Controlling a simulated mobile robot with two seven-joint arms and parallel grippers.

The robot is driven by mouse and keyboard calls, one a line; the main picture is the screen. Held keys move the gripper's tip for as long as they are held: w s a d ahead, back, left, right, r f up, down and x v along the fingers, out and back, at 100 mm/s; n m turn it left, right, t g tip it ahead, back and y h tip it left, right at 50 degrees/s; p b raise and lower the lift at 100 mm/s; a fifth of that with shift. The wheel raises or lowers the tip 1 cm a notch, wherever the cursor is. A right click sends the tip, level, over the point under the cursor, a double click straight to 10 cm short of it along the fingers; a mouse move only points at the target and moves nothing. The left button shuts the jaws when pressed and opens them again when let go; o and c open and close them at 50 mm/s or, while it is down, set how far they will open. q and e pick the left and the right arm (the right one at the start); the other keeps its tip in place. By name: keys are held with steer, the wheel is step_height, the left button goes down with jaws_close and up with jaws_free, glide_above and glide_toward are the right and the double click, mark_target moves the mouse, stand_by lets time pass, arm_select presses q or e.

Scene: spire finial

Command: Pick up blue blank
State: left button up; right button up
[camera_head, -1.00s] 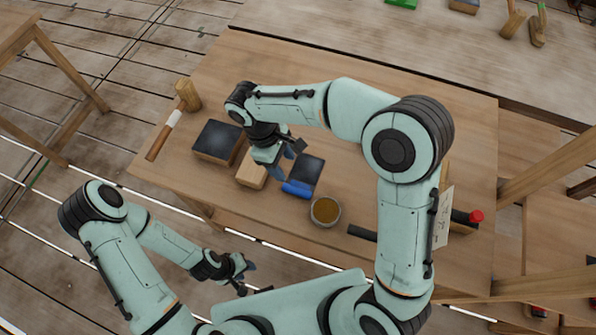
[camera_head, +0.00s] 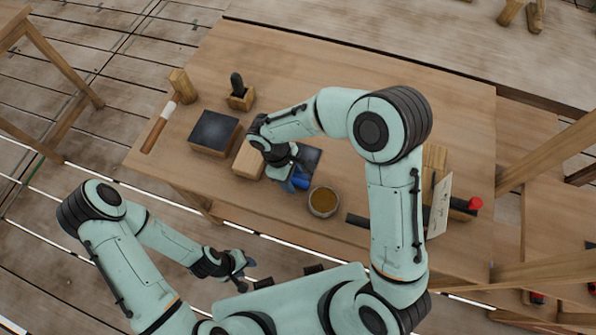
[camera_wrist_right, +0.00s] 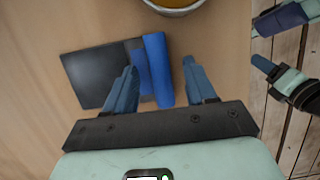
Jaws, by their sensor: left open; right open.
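The blue blank (camera_head: 300,182) is a short blue cylinder lying at the near edge of a dark flat plate (camera_head: 309,157) on the workbench. In the right wrist view the blue blank (camera_wrist_right: 158,68) lies between the two fingers of my right gripper (camera_wrist_right: 160,70), with its length along them. The fingers are open and apart, with a gap at the right finger; the left finger overlaps the dark plate. I cannot tell how far above the bench they are. In the head view my right wrist partly hides blank and plate. My left gripper (camera_head: 245,268) is open and empty, off the bench's near edge.
A bowl of brown material (camera_head: 323,202) stands close to the blank. A wooden block (camera_head: 248,160), a dark-topped block (camera_head: 214,132), a holder with a dark handle (camera_head: 240,93) and a chisel-like tool (camera_head: 158,128) lie left. The bench's far middle is clear.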

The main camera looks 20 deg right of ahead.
steer(key=shift+f, duration=0.2)
stand_by(0.3)
jaws_close()
steer(key=shift+r, duration=0.15)
